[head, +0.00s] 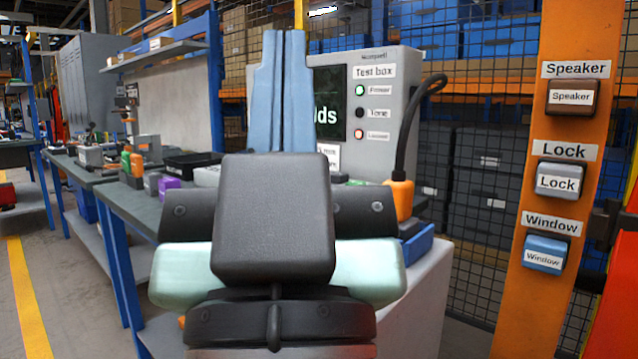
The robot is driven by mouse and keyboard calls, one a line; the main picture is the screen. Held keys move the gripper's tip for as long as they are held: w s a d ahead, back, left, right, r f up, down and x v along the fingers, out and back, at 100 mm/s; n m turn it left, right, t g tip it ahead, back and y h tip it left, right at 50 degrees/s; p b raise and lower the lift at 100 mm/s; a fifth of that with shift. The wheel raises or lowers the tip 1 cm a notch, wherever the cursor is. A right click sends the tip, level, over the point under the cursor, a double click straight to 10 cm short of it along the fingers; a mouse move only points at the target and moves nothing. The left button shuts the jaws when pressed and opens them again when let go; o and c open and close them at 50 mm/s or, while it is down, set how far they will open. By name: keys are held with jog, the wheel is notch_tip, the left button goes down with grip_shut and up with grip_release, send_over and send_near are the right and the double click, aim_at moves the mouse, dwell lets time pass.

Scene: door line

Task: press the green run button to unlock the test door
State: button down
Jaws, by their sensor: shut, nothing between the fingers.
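The grey test box (385,150), labelled "Test box", stands on the bench behind my gripper. Its dark screen (332,95) is partly covered, with only "ds" and part of a letter clear. A top lamp (360,90) glows green, a middle one labelled "Tone" (360,112) is dark, and a lower one (359,134) glows red. I cannot make out a green run button or the test door; my arm hides the box's lower left. My gripper (284,38) has its blue fingers together, pointing up and away in front of the box, with nothing between them.
An orange post (570,130) at right carries a brown Speaker switch (572,97), a grey Lock switch (559,180) and a blue Window switch (544,253). A black cable with an orange plug (400,197) stands beside the box. Floor is open at left.

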jog(key=shift+r, duration=0.15)
dwell(0.4)
notch_tip(320, 180, up, 40)
jog(key=p, duration=4)
jog(key=shift+f, duration=0.2)
